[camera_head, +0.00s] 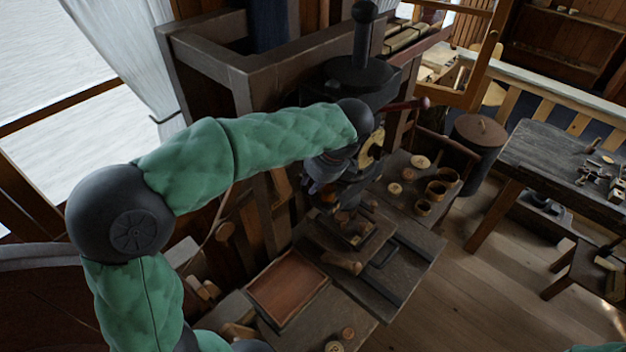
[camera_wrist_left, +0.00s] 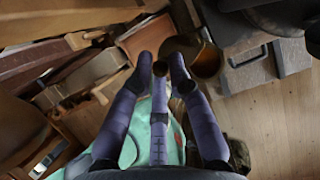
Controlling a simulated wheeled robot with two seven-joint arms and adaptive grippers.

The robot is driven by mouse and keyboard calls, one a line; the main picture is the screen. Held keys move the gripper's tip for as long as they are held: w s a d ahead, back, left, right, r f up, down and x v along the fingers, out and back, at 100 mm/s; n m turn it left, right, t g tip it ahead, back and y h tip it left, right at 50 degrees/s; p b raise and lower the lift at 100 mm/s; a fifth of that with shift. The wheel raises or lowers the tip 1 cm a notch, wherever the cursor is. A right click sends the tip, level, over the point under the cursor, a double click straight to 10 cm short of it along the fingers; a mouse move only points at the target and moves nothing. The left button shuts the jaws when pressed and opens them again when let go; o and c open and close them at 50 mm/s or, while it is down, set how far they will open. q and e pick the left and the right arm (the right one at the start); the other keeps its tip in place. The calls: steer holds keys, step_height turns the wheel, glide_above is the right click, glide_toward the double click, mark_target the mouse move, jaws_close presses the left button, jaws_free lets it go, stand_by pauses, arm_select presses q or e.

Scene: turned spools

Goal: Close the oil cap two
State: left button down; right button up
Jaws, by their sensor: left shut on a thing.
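My left gripper (camera_head: 328,192) reaches in from the left to the dark machine (camera_head: 362,78) and is low at its front. In the left wrist view my left gripper (camera_wrist_left: 160,62) has its purple fingers drawn close together, shut on a small dark reddish-brown part (camera_wrist_left: 160,69). This part may be oil cap two, but the fingers hide most of it. A brass-coloured round part (camera_wrist_left: 206,62) sits just right of the fingertips in the wrist view. I cannot tell whether the cap is open or closed. My right gripper is out of view.
A shallow wooden tray (camera_head: 287,284) lies below the machine. A bench at the right of the machine holds small wooden cups (camera_head: 436,190) and discs. A dark worktable (camera_head: 560,160) with tools stands farther right. The plank floor (camera_head: 450,290) between is clear.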

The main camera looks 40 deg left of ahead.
arm_select(q)
steer(key=shift+w+r+n+p, duration=0.1)
steer(key=shift+r+n+p, duration=0.1)
steer(key=shift+n+p, duration=0.1)
stand_by(0.4)
steer(key=shift+w+d+r+n+g+p, duration=0.1)
steer(key=shift+w+d+n+g+p, duration=0.15)
steer(key=shift+n+p, duration=0.4)
steer(key=shift+d+f+n+g+p, duration=0.1)
steer(key=shift+d+n+g+p, duration=0.1)
steer(key=shift+n+g+p, duration=0.4)
steer(key=shift+w+d+r+n+g+p, duration=0.1)
steer(key=shift+w+d+n+p, duration=0.2)
steer(key=shift+n, duration=0.55)
steer(key=shift+d+n+p, duration=0.1)
steer(key=shift+n+p, duration=0.45)
steer(key=shift+n, duration=0.15)
steer(key=c, duration=1.2)
jaws_free()
steer(key=shift+f+g, duration=0.2)
steer(key=shift+g, duration=0.05)
steer(key=v, duration=1.2)
